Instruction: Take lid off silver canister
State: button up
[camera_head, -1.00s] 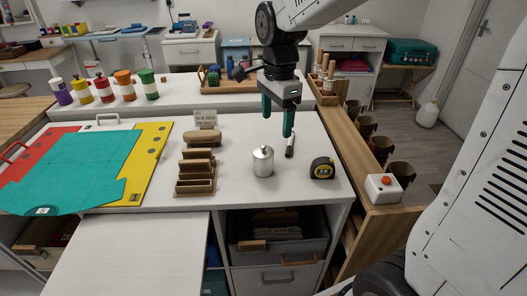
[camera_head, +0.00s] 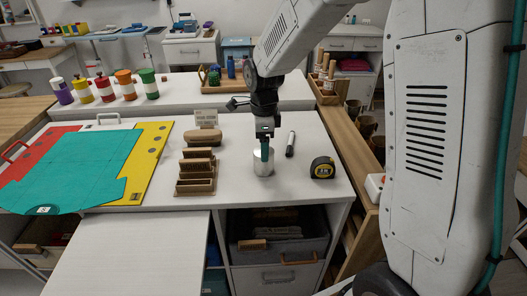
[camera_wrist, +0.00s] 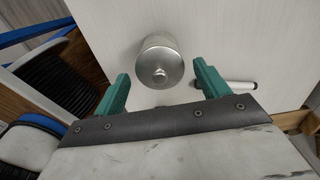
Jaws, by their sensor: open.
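The silver canister (camera_head: 263,168) stands upright on the white table, its top partly hidden by my gripper in the head view. In the wrist view its round lid with a small knob (camera_wrist: 160,72) faces the camera, and the canister (camera_wrist: 165,50) shows just beyond the fingertips. My gripper (camera_wrist: 158,82) has its two green fingers wide apart, one to each side of the lid knob's line, with nothing between them. In the head view the fingers (camera_head: 265,150) point down at the canister's top; I cannot tell whether they touch it.
A black-and-white marker (camera_head: 290,144) lies right of the canister, near the right finger in the wrist view. The table front is clear.

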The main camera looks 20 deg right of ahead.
jog(key=c, duration=1)
jog(key=shift+c, duration=0.3)
